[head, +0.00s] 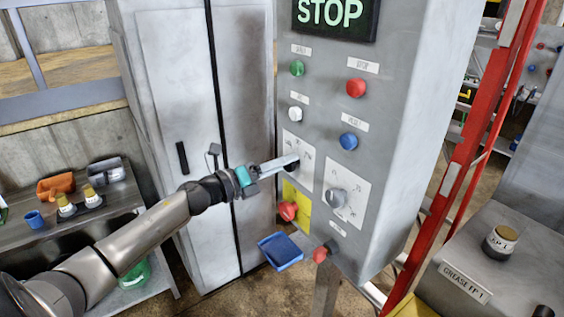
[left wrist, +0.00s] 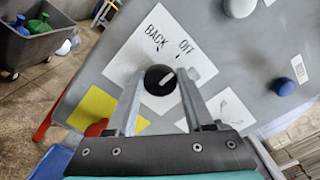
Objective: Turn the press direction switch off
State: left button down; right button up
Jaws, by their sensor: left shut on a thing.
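The press direction switch (left wrist: 160,80) is a round black knob with a white mark, on a white plate (left wrist: 150,45) lettered BACK and OFF. In the left wrist view the mark slants to the upper right; which label it meets exactly is hard to tell. My left gripper (head: 293,162) reaches the panel from the left and is shut on the knob, one finger on each side. The right gripper is not in view.
The grey panel (head: 385,120) also carries a grey knob (head: 335,198), a red button on yellow (head: 288,210), a blue button (head: 349,141) and a lit STOP sign (head: 330,12). A blue tray (head: 281,251) sits below. A red ladder (head: 465,140) stands at right.

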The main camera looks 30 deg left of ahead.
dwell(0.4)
pick_arm(q)
jog(key=shift+c, duration=1.5)
grip_release()
jog(key=shift+s, duration=0.1)
jog(key=b+v, duration=0.2)
jog(key=v, duration=1.3)
jog(key=shift+a+f, duration=0.1)
